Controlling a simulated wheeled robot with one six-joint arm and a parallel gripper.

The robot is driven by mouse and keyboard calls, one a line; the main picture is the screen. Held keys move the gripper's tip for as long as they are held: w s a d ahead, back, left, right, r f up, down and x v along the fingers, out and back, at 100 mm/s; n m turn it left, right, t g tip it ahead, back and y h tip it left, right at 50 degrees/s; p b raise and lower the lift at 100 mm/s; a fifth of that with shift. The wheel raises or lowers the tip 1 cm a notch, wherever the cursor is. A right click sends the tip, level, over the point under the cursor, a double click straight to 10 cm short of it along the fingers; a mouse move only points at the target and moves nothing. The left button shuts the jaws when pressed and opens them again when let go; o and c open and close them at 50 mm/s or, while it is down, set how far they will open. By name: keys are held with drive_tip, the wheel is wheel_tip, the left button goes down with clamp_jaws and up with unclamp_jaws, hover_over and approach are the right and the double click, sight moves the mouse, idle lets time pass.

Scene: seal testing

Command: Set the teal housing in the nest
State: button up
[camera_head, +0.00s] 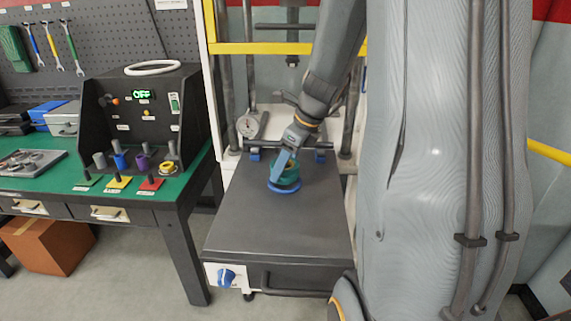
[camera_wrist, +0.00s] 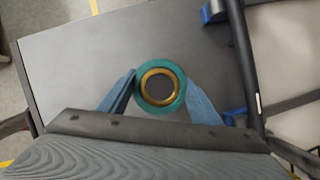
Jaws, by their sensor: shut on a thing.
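The teal housing (camera_head: 286,170) is a short round part with a brass-coloured ring inside its top, seen from above in the wrist view (camera_wrist: 182,88). My gripper (camera_head: 283,165) is shut on it, one blue finger on each side, as the wrist view (camera_wrist: 160,92) shows.
A black control box (camera_head: 145,115) with coloured parts is on the green bench (camera_head: 85,190) at left. The front of the plate is clear.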

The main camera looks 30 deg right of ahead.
drive_tip(key=shift+f, duration=0.15)
idle(0.4)
drive_tip(key=shift+f+b, duration=0.3)
drive_tip(key=shift+f, duration=0.3)
drive_tip(key=shift+p, duration=0.4)
drive_tip(key=shift+f, duration=0.2)
idle(0.7)
drive_tip(key=shift+s+f, duration=0.15)
drive_tip(key=shift+f, duration=0.2)
